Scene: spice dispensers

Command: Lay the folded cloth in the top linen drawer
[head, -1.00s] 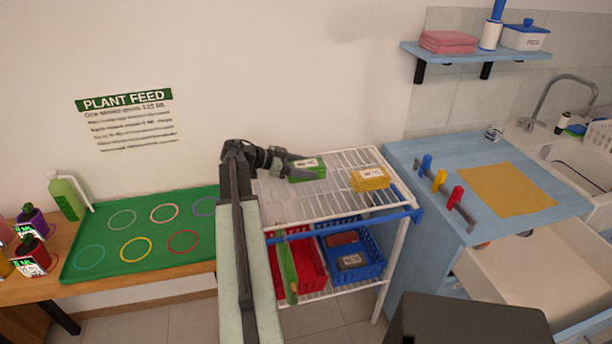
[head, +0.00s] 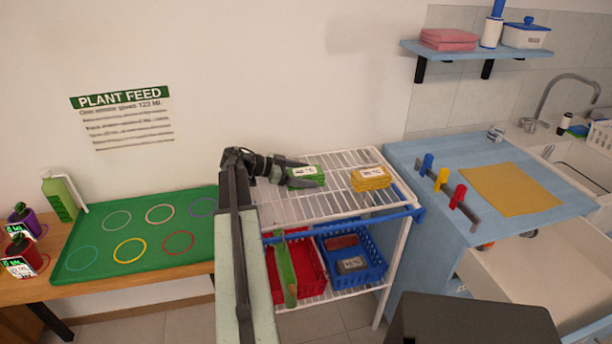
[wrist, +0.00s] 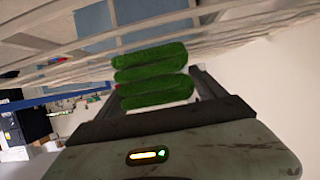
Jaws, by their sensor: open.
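A green folded cloth (head: 305,170) with a white label lies on the top wire shelf of the rack. In the wrist view its stacked green layers (wrist: 152,76) show between my fingers. My gripper (head: 304,176) is open, with one finger on each side of the green cloth; I cannot tell whether they touch it. A yellow folded cloth (head: 371,178) with a label lies to the right on the same shelf. A white drawer (head: 540,265) under the blue counter at the right stands pulled open; its inside looks empty where visible.
The wire rack (head: 340,208) has a blue front rail; a red basket (head: 311,268) and a blue basket (head: 372,252) stand below. The blue counter (head: 440,158) holds coloured knobs and a yellow mat (head: 512,190). Pink towels (head: 447,40) lie on the wall shelf.

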